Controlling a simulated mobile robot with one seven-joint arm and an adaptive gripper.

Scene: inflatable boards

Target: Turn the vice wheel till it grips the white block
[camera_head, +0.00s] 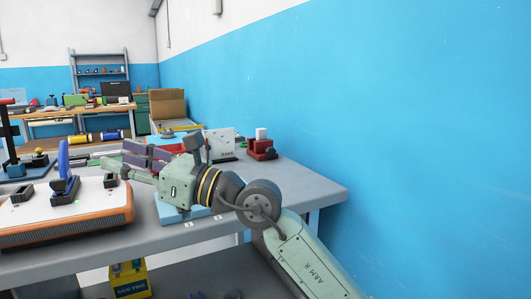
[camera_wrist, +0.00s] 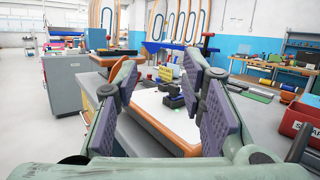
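A small red vice (camera_head: 261,149) stands at the far right of the bench in the head view. The white block (camera_head: 261,133) shows upright at its top. A dark round part (camera_head: 271,154) on the vice's right side may be its wheel; it is too small to tell. Whether the jaws touch the block cannot be made out. My gripper (camera_head: 135,160) is over the bench, to the left of the vice and well apart from it, pointing left. In the wrist view my gripper (camera_wrist: 160,75) is open, its purple pads wide apart with nothing between them.
A white board with an orange edge (camera_head: 60,212) and a blue fin (camera_head: 65,165) lies at the bench's left. A white sign (camera_head: 219,145) stands left of the vice. A blue wall (camera_head: 400,120) rises beyond. A red bin (camera_wrist: 303,120) shows in the wrist view.

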